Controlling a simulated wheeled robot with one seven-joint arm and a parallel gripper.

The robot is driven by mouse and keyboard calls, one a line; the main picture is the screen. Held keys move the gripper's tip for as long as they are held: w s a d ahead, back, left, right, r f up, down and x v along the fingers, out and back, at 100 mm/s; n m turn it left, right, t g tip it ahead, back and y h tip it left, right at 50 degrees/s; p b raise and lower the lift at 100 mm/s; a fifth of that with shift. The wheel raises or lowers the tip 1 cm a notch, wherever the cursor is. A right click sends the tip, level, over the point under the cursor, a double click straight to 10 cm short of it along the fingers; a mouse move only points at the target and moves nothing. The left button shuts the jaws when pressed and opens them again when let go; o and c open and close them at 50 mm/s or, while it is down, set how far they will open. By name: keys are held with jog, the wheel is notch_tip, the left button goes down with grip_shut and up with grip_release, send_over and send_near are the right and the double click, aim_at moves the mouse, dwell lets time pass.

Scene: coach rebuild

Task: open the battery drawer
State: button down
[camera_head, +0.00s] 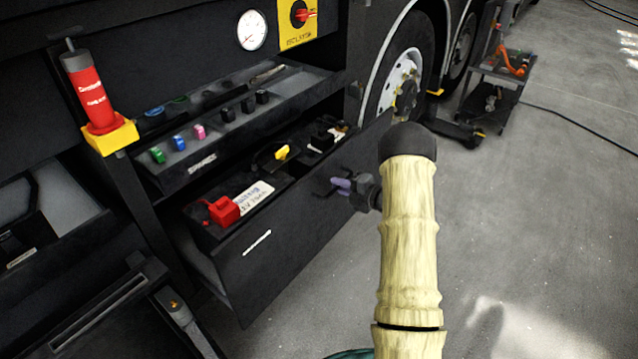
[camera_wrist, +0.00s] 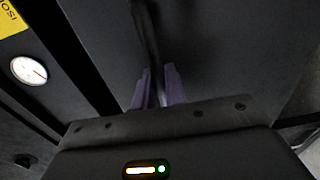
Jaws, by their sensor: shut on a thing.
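The black battery drawer (camera_head: 285,255) stands pulled out from the side of the coach in the head view. Inside it are batteries with a red terminal cover (camera_head: 222,211), a yellow part (camera_head: 282,152) and a white label (camera_head: 252,196). My gripper (camera_head: 341,185) is at the drawer's front panel, with its purple fingers shut on the dark handle. In the wrist view my fingers (camera_wrist: 158,88) close around the dark handle bar (camera_wrist: 148,35), which runs up in front of the black panel. Part of the handle is hidden by the fingers.
Above the drawer is a shelf with coloured connectors (camera_head: 180,143). A red bottle (camera_head: 88,92) sits in a yellow holder at left. A gauge (camera_head: 252,30) and yellow isolator plate (camera_head: 297,20) are above. A wheel (camera_head: 400,75) and tool cart (camera_head: 495,85) stand behind.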

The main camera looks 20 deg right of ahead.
jog(key=f+v, duration=0.1)
jog(key=v, duration=0.6)
jog(key=shift+d+f+b, duration=0.25)
jog(key=shift+d+b, duration=0.1)
jog(key=shift+s, duration=0.1)
jog(key=c, duration=1.6)
grip_release()
jog(key=shift+f, duration=0.1)
jog(key=shift+o, duration=0.2)
jog(key=shift+a, duration=0.1)
jog(key=v, duration=1.7)
jog(key=shift+s, duration=0.15)
